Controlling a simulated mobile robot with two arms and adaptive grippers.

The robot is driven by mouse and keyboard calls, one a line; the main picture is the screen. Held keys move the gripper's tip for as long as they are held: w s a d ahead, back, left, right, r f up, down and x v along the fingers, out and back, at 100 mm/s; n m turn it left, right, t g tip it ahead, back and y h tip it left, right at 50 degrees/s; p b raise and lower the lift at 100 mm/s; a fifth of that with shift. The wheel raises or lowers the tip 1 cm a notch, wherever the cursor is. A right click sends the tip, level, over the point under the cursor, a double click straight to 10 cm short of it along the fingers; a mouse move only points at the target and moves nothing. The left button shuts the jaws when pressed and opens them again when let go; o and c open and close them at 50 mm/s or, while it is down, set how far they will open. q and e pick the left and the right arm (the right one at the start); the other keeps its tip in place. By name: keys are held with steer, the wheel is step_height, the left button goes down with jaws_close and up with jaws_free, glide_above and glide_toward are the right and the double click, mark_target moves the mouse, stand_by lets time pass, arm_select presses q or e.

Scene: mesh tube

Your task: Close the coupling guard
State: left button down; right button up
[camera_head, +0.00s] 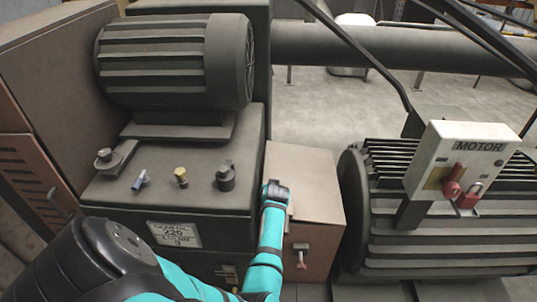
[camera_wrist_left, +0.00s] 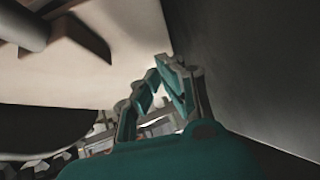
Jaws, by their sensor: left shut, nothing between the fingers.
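A brown box-like cover (camera_head: 308,180), which looks like the coupling guard, stands between the dark tank unit and the finned motor. I cannot tell from these views how far open it is. My left arm reaches in from the lower left, and its teal end lies in front of the cover's left side. My left gripper fingers cannot be made out in the head view. My right gripper is out of view.
The tank unit (camera_head: 175,200) carries a ribbed motor (camera_head: 155,60) and several small fittings on top. The finned motor (camera_head: 440,250) with a white MOTOR box (camera_head: 465,150) stands at the right. A thick pipe (camera_head: 320,45) crosses behind, above open floor (camera_head: 330,110).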

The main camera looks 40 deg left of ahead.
arm_select(q)
steer(key=shift+s+f, duration=0.2)
steer(key=shift+f, duration=0.35)
steer(key=shift+s+d+r+b, duration=0.1)
steer(key=shift+s+b, duration=0.1)
steer(key=shift+b, duration=0.15)
steer(key=shift+s+r, duration=0.1)
steer(key=shift+f, duration=0.2)
steer(key=f, duration=0.1)
steer(key=f+b, duration=0.1)
steer(key=shift+s+a+f, duration=0.1)
steer(key=shift+a+f, duration=0.1)
steer(key=shift+f, duration=0.1)
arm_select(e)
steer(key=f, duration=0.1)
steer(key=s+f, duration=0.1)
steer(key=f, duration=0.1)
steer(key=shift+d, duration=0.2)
arm_select(q)
steer(key=shift+r, duration=0.15)
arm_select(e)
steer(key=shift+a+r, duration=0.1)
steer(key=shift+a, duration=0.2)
